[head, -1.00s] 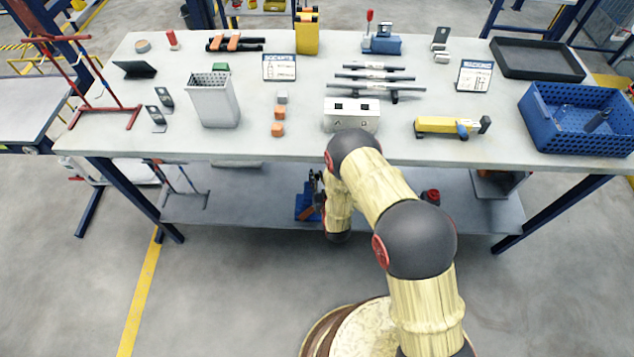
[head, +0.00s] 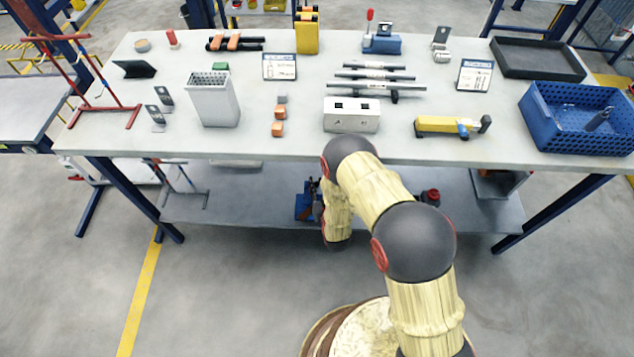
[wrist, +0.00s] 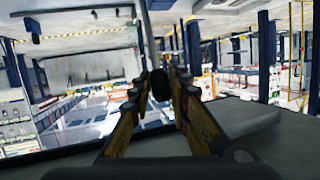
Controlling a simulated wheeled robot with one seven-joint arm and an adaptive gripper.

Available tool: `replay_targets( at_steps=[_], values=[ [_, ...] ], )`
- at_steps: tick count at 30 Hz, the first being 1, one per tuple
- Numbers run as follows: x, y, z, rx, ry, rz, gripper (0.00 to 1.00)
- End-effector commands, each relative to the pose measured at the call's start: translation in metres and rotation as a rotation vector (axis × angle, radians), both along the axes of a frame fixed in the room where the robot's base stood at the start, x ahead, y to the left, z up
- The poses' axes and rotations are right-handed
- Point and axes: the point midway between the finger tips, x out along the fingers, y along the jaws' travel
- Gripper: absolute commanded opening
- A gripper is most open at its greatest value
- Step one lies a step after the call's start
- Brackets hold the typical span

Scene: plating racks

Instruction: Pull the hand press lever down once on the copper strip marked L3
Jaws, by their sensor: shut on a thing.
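My gripper (wrist: 160,78) is shut on a dark rounded knob (wrist: 160,88) in the wrist view. A grey rod (wrist: 146,35) runs up from beside the knob and looks like the press lever. In the head view my arm reaches down in front of the table to the lower shelf. A blue device (head: 303,205) with dark parts stands there, partly hidden by my arm; it may be the hand press. My fingertips are not clear in the head view. I cannot read an L3 mark or pick out the copper strip.
The table (head: 290,148) above the shelf carries a white box (head: 351,118), a yellow tool (head: 440,125) and a blue crate (head: 575,130). A blue device with a red-tipped lever (head: 382,44) stands at the back. A red item (head: 430,197) is on the lower shelf (head: 465,212).

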Motion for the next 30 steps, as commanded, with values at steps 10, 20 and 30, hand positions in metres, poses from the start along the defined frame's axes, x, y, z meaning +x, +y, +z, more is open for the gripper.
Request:
replay_targets(
  at_steps=[10,20,30],
  values=[
    [-0.013,0.002,-0.005,0.0,0.003,0.004,0.04],
    [-0.014,0.002,-0.005,0.0,0.002,0.004,0.04],
    [-0.03,0.003,-0.015,0.0,0.003,0.005,0.05]
  ],
)
